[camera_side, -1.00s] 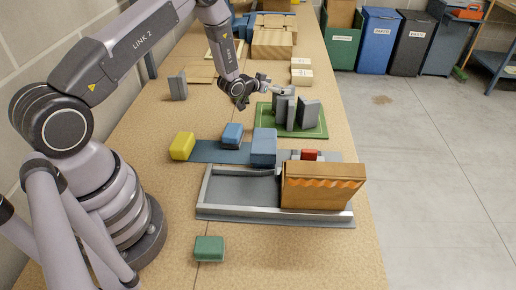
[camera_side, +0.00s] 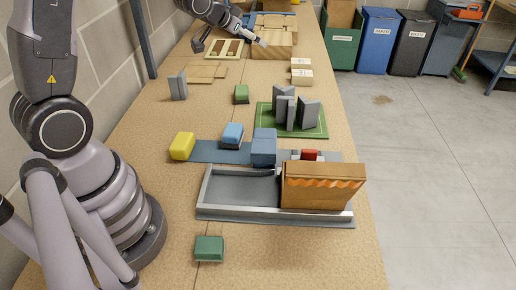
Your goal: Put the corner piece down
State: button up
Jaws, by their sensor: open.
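Several grey upright pieces stand close together on the green mat (camera_side: 291,132). They include a left piece (camera_side: 278,104), a middle piece (camera_side: 288,113) and a right piece (camera_side: 308,113). Which one is the corner piece I cannot tell for certain. Another grey angled piece (camera_side: 178,86) stands alone on the table to the left. My gripper (camera_side: 258,41) is open, up at the far end of the table by the cardboard boxes, well apart from the mat and holding nothing that I can see. Its fingers are small in the picture.
A green block (camera_side: 241,94) stands left of the mat. Blue blocks (camera_side: 264,150), a yellow block (camera_side: 182,146) and a grey-framed tray (camera_side: 220,209) with a brown box (camera_side: 322,186) are nearer. Pale boxes (camera_side: 301,76) sit behind the mat.

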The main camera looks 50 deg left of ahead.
jog(key=s+d+r+g, duration=0.2)
jog(key=s+d+r, duration=0.2)
jog(key=s+r, duration=0.75)
jog(key=s+d+g+h, duration=0.1)
jog(key=s+d+g, duration=0.1)
jog(key=s, duration=1.7)
jog(key=shift+d+f+g, duration=0.2)
jog(key=shift+d+g, duration=0.2)
jog(key=shift+d, duration=0.45)
